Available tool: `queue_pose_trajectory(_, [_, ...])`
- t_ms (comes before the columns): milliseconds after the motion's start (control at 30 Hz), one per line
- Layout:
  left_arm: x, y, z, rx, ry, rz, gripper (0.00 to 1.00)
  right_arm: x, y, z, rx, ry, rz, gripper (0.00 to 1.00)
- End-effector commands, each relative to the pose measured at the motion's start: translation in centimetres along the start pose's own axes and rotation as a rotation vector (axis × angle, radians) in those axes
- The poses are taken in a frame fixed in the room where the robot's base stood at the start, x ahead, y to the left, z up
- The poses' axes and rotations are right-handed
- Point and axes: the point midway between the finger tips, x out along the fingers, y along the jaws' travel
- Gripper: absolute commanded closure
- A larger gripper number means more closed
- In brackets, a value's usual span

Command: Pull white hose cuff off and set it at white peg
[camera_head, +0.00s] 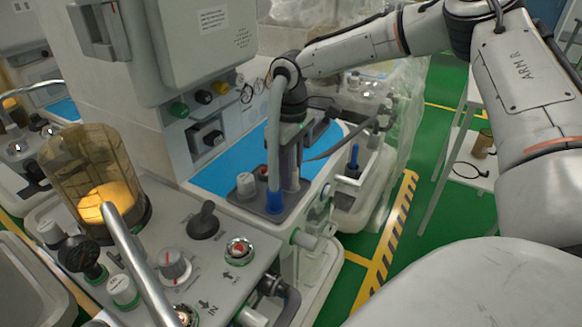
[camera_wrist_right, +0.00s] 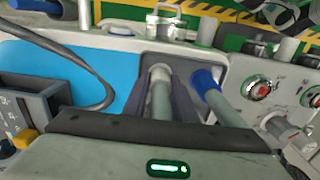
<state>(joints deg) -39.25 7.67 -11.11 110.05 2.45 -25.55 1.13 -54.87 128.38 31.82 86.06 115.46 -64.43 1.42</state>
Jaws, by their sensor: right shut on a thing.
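My right gripper (camera_head: 290,150) points down over the grey tray (camera_head: 262,208) at the corner of the blue worktop. In the right wrist view its two dark fingers (camera_wrist_right: 160,105) are shut on the pale end of a grey hose, the white cuff (camera_wrist_right: 160,72). The cuff is upright at the tray; whether it sits on a port is hidden. A second grey hose (camera_head: 273,130) ends in a blue cuff (camera_head: 274,201) beside the gripper. A short white peg-like post (camera_head: 245,183) stands left of the blue cuff; I cannot tell if it is the white peg. My left gripper is out of view.
A white stub with a green ring (camera_head: 304,239) sticks out of the machine's side.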

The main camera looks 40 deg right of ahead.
Motion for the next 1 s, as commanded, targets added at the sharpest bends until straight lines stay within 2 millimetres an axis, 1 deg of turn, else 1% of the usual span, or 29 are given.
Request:
queue_pose_trajectory(100, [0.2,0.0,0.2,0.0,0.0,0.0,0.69,0.4,0.0,0.0,0.0,0.0,0.0,1.0])
queue_pose_trajectory(133, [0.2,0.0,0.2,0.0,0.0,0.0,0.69,0.4,0.0,0.0,0.0,0.0,0.001,0.73])
queue_pose_trajectory(200, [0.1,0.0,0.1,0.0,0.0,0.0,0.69,0.3,0.0,0.0,0.0,0.0,0.0,0.62])
queue_pose_trajectory(267, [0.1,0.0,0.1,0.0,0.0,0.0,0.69,0.3,0.0,0.0,0.0,0.0,0.0,0.53])
queue_pose_trajectory(633, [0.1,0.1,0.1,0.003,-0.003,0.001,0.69,0.2,0.0,0.0,0.0,0.0,0.0,0.53])
queue_pose_trajectory(767, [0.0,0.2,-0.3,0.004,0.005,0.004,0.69,-1.9,0.0,-0.1,0.0,0.005,0.001,0.53])
queue_pose_trajectory(1000, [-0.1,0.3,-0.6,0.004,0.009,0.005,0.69,-6.8,0.0,-0.1,0.001,0.004,0.001,0.53])
